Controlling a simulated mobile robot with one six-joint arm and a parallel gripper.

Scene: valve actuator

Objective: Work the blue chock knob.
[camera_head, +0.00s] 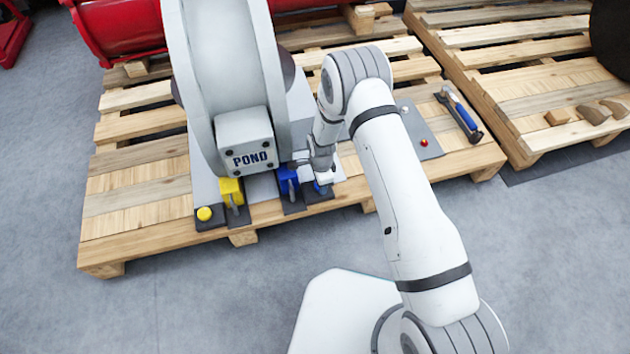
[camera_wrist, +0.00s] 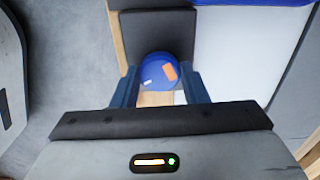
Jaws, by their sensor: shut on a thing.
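The blue chock knob (camera_wrist: 158,72) shows in the wrist view as a round blue cap with an orange patch and a small white mark, in front of a dark plate (camera_wrist: 158,28). My gripper (camera_wrist: 160,88) has one finger on each side of the knob and is shut on it. In the head view the knob (camera_head: 322,188) is mostly hidden under my gripper (camera_head: 324,180), at the front edge of the pallet. A blue chock (camera_head: 288,182) stands just left of it, below the large grey body marked POND (camera_head: 250,158).
A yellow knob (camera_head: 205,213) and a yellow chock (camera_head: 232,190) sit to the left. A grey plate with a red button (camera_head: 424,142) and a blue-handled tool (camera_head: 460,112) lie to the right on the wooden pallet (camera_head: 140,205). The grey floor in front is clear.

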